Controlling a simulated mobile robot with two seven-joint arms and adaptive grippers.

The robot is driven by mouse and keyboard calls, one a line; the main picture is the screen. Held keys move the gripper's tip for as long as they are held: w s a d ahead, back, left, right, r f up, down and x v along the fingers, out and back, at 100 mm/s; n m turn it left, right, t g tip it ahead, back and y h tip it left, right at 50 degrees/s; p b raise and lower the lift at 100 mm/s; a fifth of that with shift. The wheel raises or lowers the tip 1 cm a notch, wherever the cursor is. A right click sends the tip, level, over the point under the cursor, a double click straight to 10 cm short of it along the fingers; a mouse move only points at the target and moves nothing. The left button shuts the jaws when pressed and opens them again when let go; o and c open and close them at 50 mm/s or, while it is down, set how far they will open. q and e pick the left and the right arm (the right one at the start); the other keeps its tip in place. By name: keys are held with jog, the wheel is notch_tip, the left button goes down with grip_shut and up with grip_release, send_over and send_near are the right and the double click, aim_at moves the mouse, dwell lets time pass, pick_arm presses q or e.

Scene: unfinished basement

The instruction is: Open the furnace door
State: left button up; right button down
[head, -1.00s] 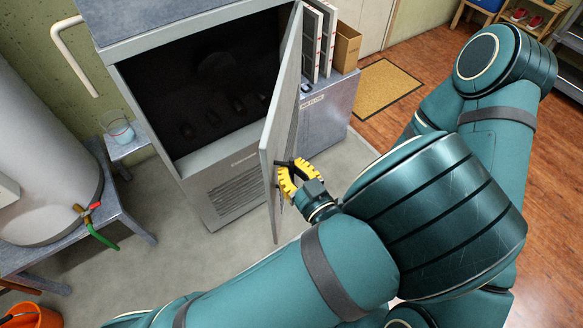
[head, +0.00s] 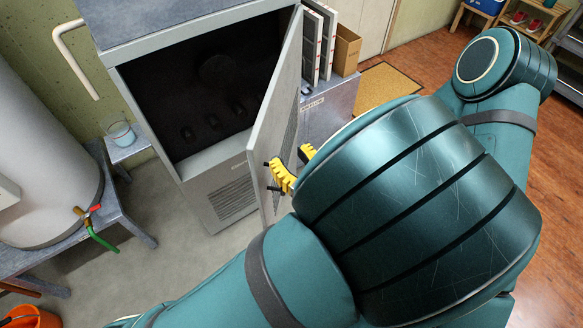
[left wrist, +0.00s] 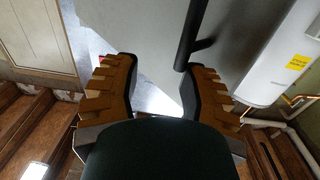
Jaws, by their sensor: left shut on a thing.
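The furnace (head: 232,200) stands at the upper middle of the head view with its dark interior (head: 205,95) showing. Its grey door (head: 268,130) stands ajar, swung out on the right side of the opening. My left gripper (head: 291,165), with yellow fingers, is at the outer face of the door and shut on the door handle. In the left wrist view the dark handle bar (left wrist: 188,38) runs down between the fingers, against the right one, with the grey door panel (left wrist: 140,30) behind. My left arm hides part of the gripper and handle. My right gripper is not in view.
A grey cabinet (head: 322,112) with white binders (head: 318,45) and a cardboard box (head: 346,50) stands right of the furnace. A water tank (head: 40,150) on a bench and a small stool with a glass (head: 121,134) stand left. Floor before the furnace is clear.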

pick_arm(q)
jog(key=shift+r, duration=2.4)
